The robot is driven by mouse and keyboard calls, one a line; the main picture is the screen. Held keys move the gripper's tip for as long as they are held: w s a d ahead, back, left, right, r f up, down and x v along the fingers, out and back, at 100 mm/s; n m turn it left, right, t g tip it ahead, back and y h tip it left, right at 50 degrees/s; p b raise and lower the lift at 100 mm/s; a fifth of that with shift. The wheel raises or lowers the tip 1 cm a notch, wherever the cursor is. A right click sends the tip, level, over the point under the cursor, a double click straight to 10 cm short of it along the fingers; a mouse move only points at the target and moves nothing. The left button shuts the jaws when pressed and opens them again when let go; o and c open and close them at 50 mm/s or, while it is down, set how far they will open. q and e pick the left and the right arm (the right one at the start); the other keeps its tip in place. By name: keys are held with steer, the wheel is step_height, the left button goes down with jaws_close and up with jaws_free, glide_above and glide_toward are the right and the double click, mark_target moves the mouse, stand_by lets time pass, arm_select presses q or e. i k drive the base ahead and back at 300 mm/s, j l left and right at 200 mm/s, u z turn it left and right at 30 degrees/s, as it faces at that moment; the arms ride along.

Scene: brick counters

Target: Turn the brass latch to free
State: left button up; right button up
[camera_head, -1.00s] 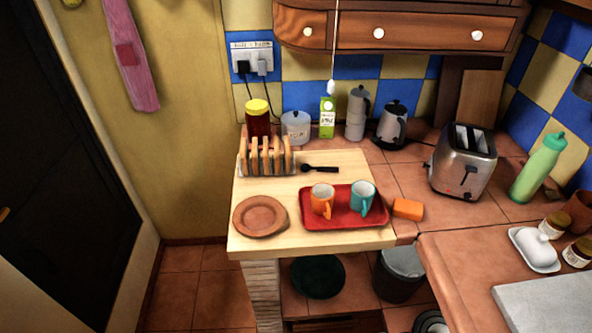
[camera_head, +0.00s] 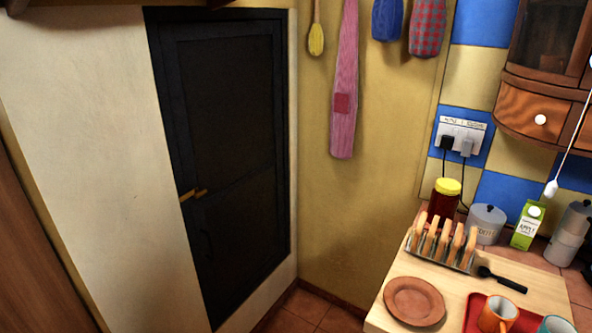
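A brass latch (camera_head: 193,194) sits on the left edge of a dark door (camera_head: 232,150), at about mid height. It looks like a short brass bar lying roughly level, with one end near the frame. The door looks closed in its pale wall. A faint dark handle shape shows below the latch, too dim to make out well. Neither of my grippers is in the head view.
A wooden counter (camera_head: 455,293) at the lower right holds a terracotta plate (camera_head: 414,301), a toast rack (camera_head: 441,245), a red tray and mugs. A pink apron (camera_head: 344,80) hangs on the yellow wall. The tiled floor (camera_head: 302,308) between door and counter looks clear.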

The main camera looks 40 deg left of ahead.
mark_target(195, 191)
steer(key=u, duration=1.8)
steer(key=i+j, duration=0.35)
steer(key=i, duration=0.15)
steer(key=i+j+u, duration=0.1)
steer(key=i+j, duration=0.2)
steer(key=i, duration=0.2)
